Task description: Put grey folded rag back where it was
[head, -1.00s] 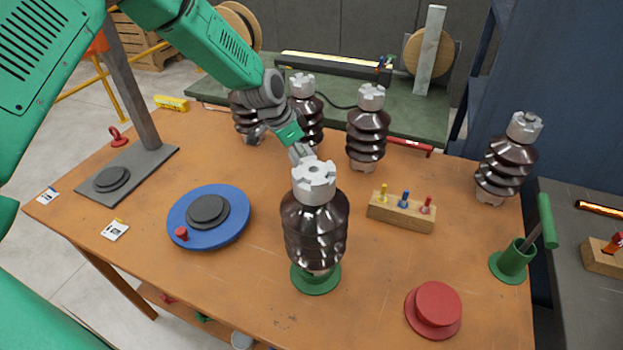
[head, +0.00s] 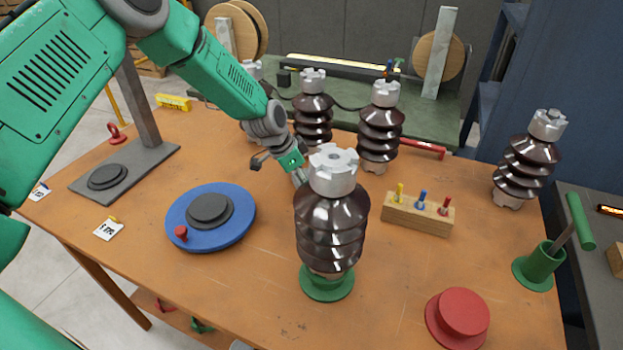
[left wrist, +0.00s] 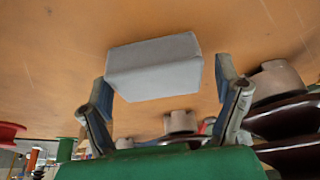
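The grey folded rag (left wrist: 153,68) shows in the left wrist view as a pale grey block against the orange tabletop. My left gripper (left wrist: 165,75) is open, with one finger on each side of the rag in that view. A gap shows at the right finger; I cannot tell whether the left finger touches it. In the head view my left gripper (head: 299,177) is low behind the front brown insulator (head: 332,225), which hides its fingertips and the rag. My right gripper is not in view.
The front insulator stands on a green base (head: 327,284). More insulators (head: 380,125) stand behind. A blue turntable (head: 180,232) is at left, a wooden block with coloured pegs (head: 417,214) at right, a red round piece (head: 458,318) at front right. Bare tabletop lies between the turntable and front insulator.

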